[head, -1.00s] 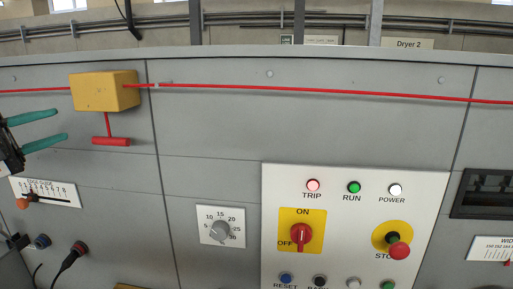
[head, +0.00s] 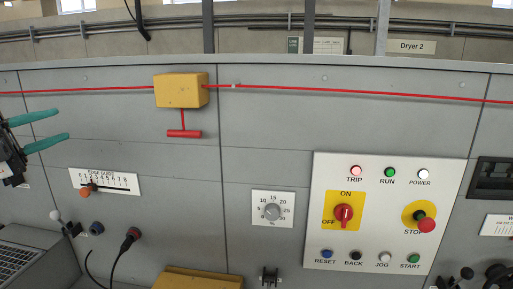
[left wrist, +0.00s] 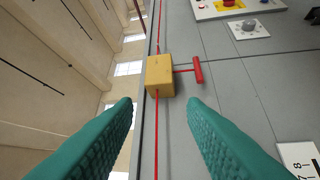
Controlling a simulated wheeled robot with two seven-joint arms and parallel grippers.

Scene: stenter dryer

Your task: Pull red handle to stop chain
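The red T-shaped handle (head: 184,134) hangs on a short red rod below a yellow box (head: 181,91) on the grey machine front. A red cord (head: 290,89) runs sideways through the box. In the left wrist view the handle (left wrist: 198,70) sticks out to the right of the yellow box (left wrist: 160,75), beyond the fingertips. My left gripper (head: 66,126) has teal fingers, spread open and empty, left of the handle and apart from it. It also shows in the left wrist view (left wrist: 160,103). My right gripper is not in view.
A white control panel (head: 329,242) with lamps, a red rotary switch and a red stop button (head: 427,225) is at the right. A dial plate (head: 273,209) and an edge guide scale (head: 118,182) sit lower. Cables and a yellow block (head: 197,279) are at the bottom.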

